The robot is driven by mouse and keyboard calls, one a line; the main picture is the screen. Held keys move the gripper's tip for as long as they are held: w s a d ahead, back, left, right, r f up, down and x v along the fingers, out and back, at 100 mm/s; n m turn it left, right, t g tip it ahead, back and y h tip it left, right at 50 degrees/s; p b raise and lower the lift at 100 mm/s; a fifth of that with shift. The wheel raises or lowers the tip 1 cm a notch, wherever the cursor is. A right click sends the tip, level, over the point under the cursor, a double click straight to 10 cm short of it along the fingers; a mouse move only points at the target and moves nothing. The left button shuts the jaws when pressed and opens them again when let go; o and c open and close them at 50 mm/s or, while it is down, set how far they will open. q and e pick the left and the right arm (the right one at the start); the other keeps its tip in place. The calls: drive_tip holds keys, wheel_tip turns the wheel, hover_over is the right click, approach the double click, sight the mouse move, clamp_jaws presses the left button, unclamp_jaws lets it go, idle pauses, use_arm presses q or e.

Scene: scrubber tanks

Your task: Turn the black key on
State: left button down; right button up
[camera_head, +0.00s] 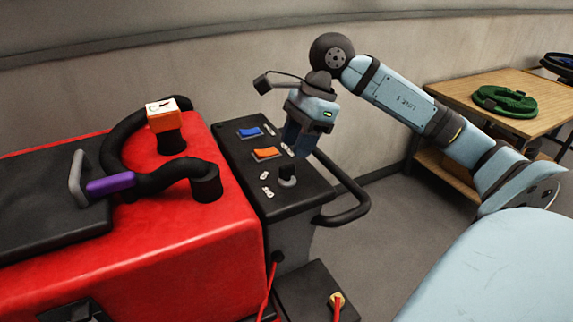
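The black key (287,172) stands upright on the dark control panel (305,192) of the red scrubber machine, near the panel's front part. My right gripper (290,150) points down over the panel's right edge, a little behind and above the key. A gap shows between the gripper's dark fingers and the key. Its fingers appear close together, but the angle hides whether there is a gap between them. My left gripper is not in view.
Blue (250,132) and orange (266,154) switches sit behind the key. A black handle (348,205) curves out at the panel's right. The red body (220,235) carries hoses and an orange-and-white gauge (164,115). A wooden table (455,95) stands at the right.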

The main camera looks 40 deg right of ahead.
sight(288, 165)
drive_tip(key=x, duration=0.5)
drive_tip(key=shift+a+f, duration=0.1)
drive_tip(key=shift+f, duration=0.2)
clamp_jaws()
